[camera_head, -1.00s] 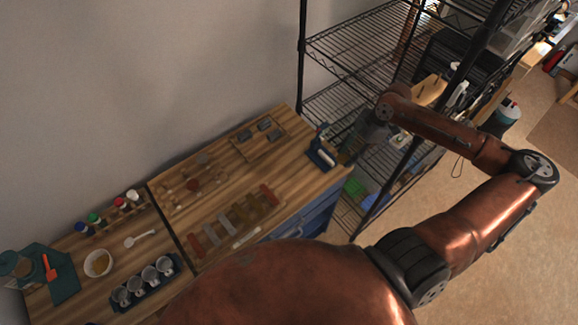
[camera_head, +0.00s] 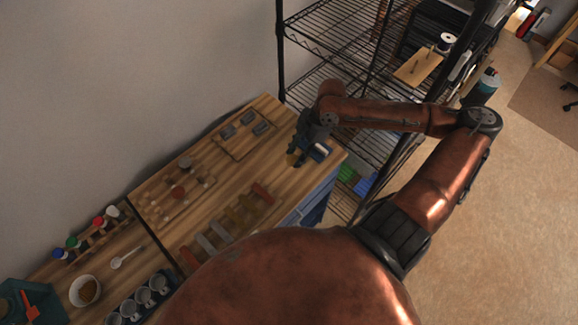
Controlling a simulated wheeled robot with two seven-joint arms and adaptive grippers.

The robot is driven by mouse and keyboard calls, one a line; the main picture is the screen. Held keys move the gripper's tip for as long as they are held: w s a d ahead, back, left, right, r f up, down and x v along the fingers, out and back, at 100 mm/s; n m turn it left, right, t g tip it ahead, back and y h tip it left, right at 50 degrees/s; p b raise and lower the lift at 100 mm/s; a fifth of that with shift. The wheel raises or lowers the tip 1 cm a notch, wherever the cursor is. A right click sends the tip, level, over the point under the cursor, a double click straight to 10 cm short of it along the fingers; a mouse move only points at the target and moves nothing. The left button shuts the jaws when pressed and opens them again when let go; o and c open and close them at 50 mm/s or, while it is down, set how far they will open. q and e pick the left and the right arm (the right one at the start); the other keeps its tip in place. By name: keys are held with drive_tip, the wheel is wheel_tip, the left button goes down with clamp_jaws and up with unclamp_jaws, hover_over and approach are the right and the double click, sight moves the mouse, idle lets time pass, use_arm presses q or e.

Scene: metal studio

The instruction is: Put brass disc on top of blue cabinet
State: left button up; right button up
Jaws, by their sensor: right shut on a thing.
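The blue cabinet (camera_head: 318,198) stands against the wall, with a wooden top (camera_head: 212,182) and blue drawer fronts at its right end. I cannot tell whether the disc touches the top. My left gripper is out of view.
A tray with dark blocks (camera_head: 246,134), a board with small pegs (camera_head: 172,194) and a row of coloured bars (camera_head: 228,228) occupy the top. Bare wood lies left of the gripper.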

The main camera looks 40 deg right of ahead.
sight(293, 160)
drive_tip(key=shift+w+a+f, duration=0.25)
drive_tip(key=shift+a+f, duration=0.35)
drive_tip(key=shift+f, duration=0.1)
drive_tip(key=shift+a+f, duration=0.15)
drive_tip(key=x, duration=0.1)
drive_tip(key=b+x, duration=0.1)
drive_tip(key=x, duration=0.1)
drive_tip(key=shift+s+d+f, duration=0.15)
drive_tip(key=shift+d+f, duration=0.1)
drive_tip(key=shift+f, duration=0.2)
drive_tip(key=o, duration=0.6)
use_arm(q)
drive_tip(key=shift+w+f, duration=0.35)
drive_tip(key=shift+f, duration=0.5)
use_arm(e)
drive_tip(key=o, duration=0.4)
drive_tip(key=shift+d+r, duration=0.1)
